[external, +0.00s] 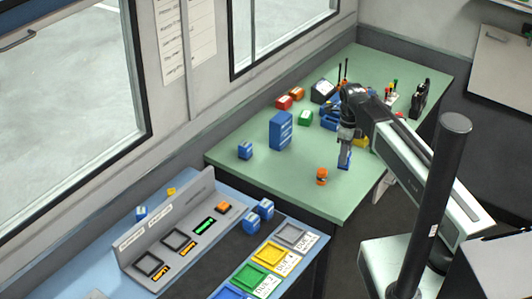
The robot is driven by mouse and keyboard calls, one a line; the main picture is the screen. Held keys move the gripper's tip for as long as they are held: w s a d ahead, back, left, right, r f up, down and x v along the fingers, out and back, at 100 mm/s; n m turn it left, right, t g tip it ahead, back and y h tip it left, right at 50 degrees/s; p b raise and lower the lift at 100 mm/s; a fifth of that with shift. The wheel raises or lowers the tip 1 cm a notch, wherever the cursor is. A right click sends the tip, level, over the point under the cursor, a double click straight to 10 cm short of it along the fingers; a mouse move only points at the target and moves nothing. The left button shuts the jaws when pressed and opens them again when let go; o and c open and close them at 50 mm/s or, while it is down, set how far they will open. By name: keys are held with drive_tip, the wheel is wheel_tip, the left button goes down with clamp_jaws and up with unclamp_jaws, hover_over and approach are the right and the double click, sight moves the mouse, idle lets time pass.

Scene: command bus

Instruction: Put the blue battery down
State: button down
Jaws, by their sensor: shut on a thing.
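My gripper (346,138) points down over the near right part of the green table (245,178). It is shut on a blue battery (344,159), which hangs upright below the jaws. I cannot tell whether its lower end touches the table. An orange battery (321,176) stands on the table just left of and nearer than the held one. Another blue block (245,151) sits near the table's left end. My arm and jaws partly hide things behind them.
A tall blue rack (281,131), a green block (305,118), a red block (284,102) and a yellow item (361,142) stand on the table. The charger console (165,235) and coloured pads, including a yellow one (273,254), lie front left.

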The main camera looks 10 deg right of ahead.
drive_tip(key=shift+w, duration=0.1)
drive_tip(key=w+d+m, duration=0.3)
drive_tip(key=w+d, duration=0.2)
drive_tip(key=w, duration=0.1)
drive_tip(key=b, duration=0.1)
approach(335, 141)
drive_tip(key=shift+s, duration=0.3)
drive_tip(key=f+b, duration=0.4)
drive_tip(key=shift+w, duration=0.3)
drive_tip(key=shift+r, duration=0.15)
drive_tip(key=c, duration=0.9)
unclamp_jaws()
